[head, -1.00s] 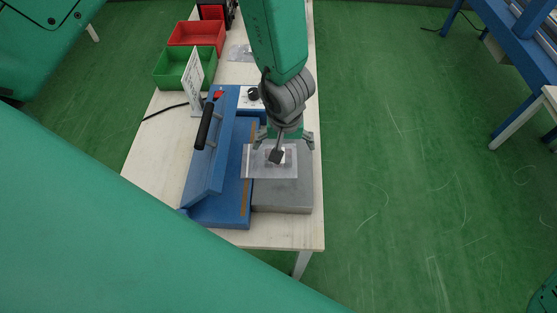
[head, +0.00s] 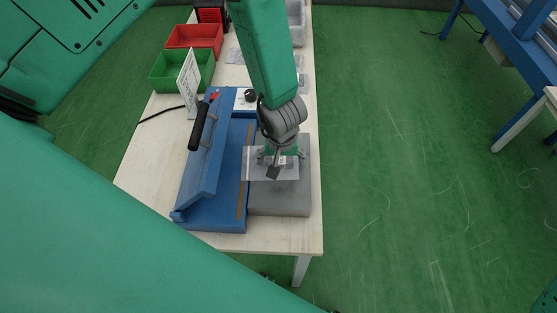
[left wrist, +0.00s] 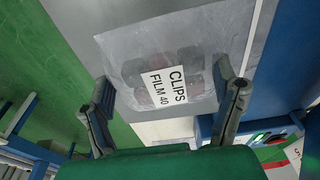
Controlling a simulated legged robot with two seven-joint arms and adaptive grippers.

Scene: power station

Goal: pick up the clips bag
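The clips bag (head: 254,172) is a clear flat bag with a white label. It lies on the grey plate beside the blue sealer, its left edge reaching towards the sealer's bed. In the left wrist view the bag (left wrist: 195,45) shows dark clips inside and the words "CLIPS FILM 40". My left gripper (head: 281,158) is over the bag, with its fingers spread apart to either side of the bag's middle. The bag shows between and beyond the fingers in the wrist view. I cannot tell whether the fingertips touch it. My right gripper is not in view.
The blue sealer (head: 200,210) with its raised, black-handled lid (head: 199,125) stands left of the grey plate (head: 285,203). A white sign (head: 189,84), a green bin (head: 170,82) and a red bin (head: 190,42) are farther back. Free tabletop (head: 145,155) lies left of the sealer.

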